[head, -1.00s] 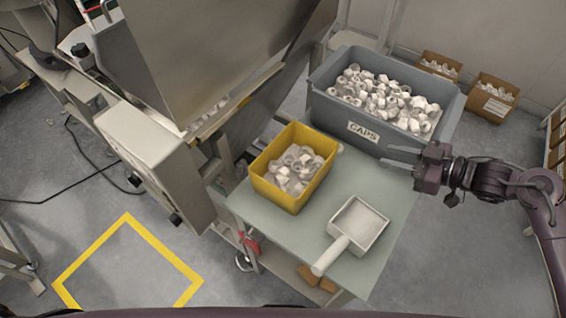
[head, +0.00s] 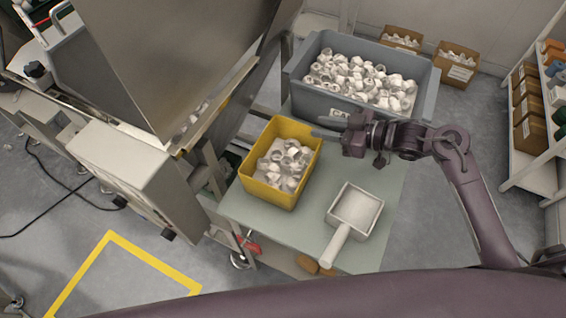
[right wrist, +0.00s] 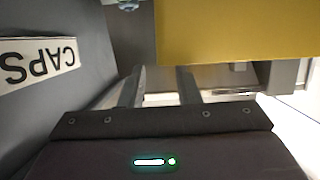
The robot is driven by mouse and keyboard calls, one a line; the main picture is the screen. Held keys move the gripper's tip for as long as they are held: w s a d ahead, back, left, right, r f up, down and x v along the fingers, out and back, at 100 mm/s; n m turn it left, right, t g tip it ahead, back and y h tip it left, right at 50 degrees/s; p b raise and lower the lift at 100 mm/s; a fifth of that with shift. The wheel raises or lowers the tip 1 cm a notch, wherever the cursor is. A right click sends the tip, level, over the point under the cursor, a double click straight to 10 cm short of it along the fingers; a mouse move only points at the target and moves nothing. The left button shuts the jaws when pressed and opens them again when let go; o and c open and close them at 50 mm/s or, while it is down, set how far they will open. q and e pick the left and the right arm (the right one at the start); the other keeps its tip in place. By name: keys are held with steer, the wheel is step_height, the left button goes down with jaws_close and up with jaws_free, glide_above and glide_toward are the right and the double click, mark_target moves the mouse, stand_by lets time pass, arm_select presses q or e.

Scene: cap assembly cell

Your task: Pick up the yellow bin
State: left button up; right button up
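The yellow bin (head: 272,193) stands upright on the green-grey table, holding several white caps. My right gripper (head: 323,127) is at the bin's upper right side, with its fingers pointing left towards the rim. In the right wrist view, the two fingers (right wrist: 160,78) are apart with nothing seen between them. The yellow bin's wall (right wrist: 235,32) fills the upper right there, ahead of the fingers. Whether a finger touches the bin, I cannot tell. My left gripper is not in view.
The grey CAPS bin (head: 310,95), full of white caps, stands just behind my right gripper. A white scoop (head: 340,243) lies on the table (head: 238,208) at front right. A steel machine (head: 150,60) rises on the left. Shelves (head: 530,130) stand far right.

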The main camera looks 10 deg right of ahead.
mark_target(304, 125)
steer(key=x, duration=0.5)
steer(key=shift+w+a+f, duration=0.1)
steer(key=shift+a+f, duration=0.05)
jaws_close()
stand_by(1.2)
